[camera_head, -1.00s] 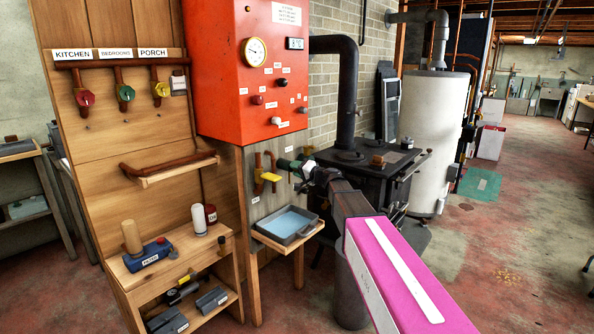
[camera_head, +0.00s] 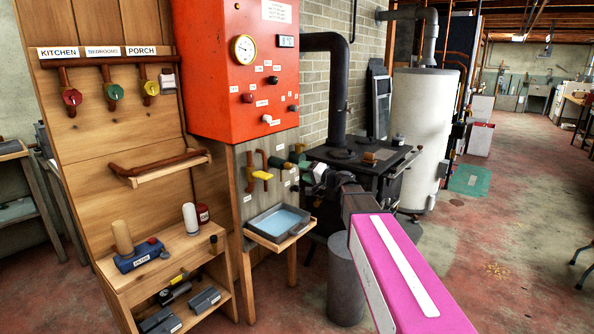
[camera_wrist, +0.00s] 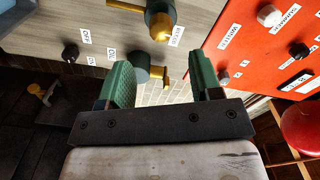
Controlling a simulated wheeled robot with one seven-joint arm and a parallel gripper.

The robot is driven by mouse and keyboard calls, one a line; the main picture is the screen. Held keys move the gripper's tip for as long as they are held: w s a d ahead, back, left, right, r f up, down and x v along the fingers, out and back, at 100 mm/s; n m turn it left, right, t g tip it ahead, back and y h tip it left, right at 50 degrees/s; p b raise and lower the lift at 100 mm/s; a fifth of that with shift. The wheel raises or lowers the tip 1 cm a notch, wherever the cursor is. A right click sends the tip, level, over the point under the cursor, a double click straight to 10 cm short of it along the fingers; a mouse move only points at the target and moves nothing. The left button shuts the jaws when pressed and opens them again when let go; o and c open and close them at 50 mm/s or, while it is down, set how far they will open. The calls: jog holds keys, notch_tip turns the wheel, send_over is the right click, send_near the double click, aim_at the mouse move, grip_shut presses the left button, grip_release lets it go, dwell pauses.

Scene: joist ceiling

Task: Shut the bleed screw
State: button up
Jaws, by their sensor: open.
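In the wrist view, a small round fitting with a brass stem (camera_wrist: 150,74) on the grey wood panel shows between my fingers. In the head view my gripper (camera_head: 303,163) is in front of the panel, right of the yellow-handled valve (camera_head: 262,175). Whether it touches a fitting cannot be seen.
The orange-red boiler (camera_head: 235,90) hangs above the panel and stands close on the right in the wrist view (camera_wrist: 240,40). A grey tray of blue liquid (camera_head: 280,222) sits on a shelf below. A black stove (camera_head: 360,160) is behind my gripper. A black knob (camera_wrist: 70,52) is at left.

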jog(key=shift+v, duration=1.05)
jog(key=s+d+f+n+g+h, duration=0.1)
jog(key=s+f+g+h, duration=0.2)
jog(key=s+f, duration=0.45)
jog(key=s+d+f+n+g+h, duration=0.1)
jog(key=s+f+g+h, duration=0.3)
jog(key=f, duration=0.7)
jog(key=s+d+f+g+h, duration=0.4)
jog(key=s+d+f+h, duration=0.3)
jog(key=s+d+f, duration=0.5)
jog(key=s, duration=0.3)
jog(key=shift+s+d+n, duration=0.15)
jog(key=shift+s+n, duration=0.1)
jog(key=shift+n, duration=0.05)
